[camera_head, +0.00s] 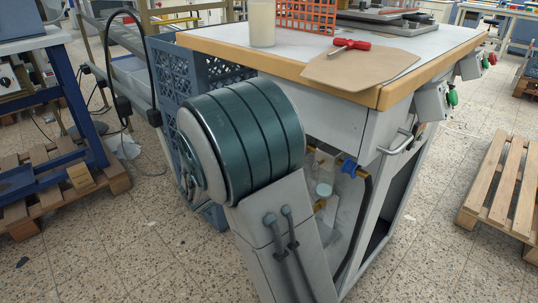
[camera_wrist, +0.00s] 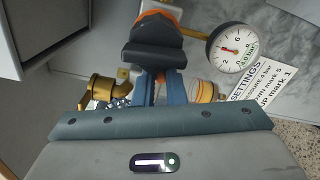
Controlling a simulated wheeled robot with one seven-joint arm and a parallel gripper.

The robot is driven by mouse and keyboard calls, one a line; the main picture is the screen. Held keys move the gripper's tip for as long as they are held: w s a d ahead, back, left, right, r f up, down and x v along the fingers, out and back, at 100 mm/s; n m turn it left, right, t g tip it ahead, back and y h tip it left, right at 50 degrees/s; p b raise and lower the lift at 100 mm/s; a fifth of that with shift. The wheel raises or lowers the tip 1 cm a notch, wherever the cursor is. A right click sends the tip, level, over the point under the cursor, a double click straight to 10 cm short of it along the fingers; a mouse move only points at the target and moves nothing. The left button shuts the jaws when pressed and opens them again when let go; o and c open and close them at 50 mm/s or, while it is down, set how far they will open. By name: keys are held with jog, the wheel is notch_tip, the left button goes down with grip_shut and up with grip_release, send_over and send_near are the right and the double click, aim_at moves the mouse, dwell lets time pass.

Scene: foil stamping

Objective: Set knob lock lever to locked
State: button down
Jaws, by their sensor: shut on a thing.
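In the wrist view, my gripper (camera_wrist: 156,58) reaches into a pressure regulator with slim blue fingers. It is shut on a dark and orange knob part (camera_wrist: 158,27) at the top of the regulator. I cannot pick out the lock lever from the knob, and its setting is not clear. A round white gauge (camera_wrist: 231,47) with a red needle sits to the right, and a brass elbow (camera_wrist: 97,88) to the left. In the head view, my arm hides the gripper and the knob.
A settings label (camera_wrist: 262,80) is beside the gauge. The workbench (camera_head: 240,40) carries a red-handled tool (camera_head: 350,45) on a brown sheet (camera_head: 362,68), a white container (camera_head: 262,22) and an orange crate (camera_head: 305,14). A blue crate (camera_head: 168,75) stands left, a pallet (camera_head: 505,185) right.

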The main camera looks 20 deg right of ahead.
jog(key=c, duration=1.5)
grip_release()
jog(key=p+v, duration=0.3)
jog(key=v, duration=1.1)
jog(key=shift+r, duration=0.1)
jog(key=s+d+r+m+g+y+p, duration=0.2)
jog(key=s+d+r+g+y+p, duration=0.2)
jog(key=s+r+p, duration=0.3)
jog(key=s+d+r+m+g+y+p, duration=0.2)
jog(key=s+d+r+g+y+p, duration=0.25)
jog(key=p, duration=0.45)
jog(key=s+a+r+m+t+y+p, duration=0.1)
jog(key=a+r+y+p, duration=0.1)
jog(key=r+p, duration=0.3)
jog(key=s+a+r+m+t+y+p, duration=0.1)
jog(key=s+a+r+t+y+p, duration=0.1)
jog(key=r+p, duration=0.3)
jog(key=s+a+r+m+t+y+p, duration=0.2)
jog(key=a+r+y+p, duration=0.1)
jog(key=r+p, duration=0.3)
notch_tip(320, 180, up, 2)
jog(key=shift+s+r+y, duration=0.1)
jog(key=shift+y, duration=0.65)
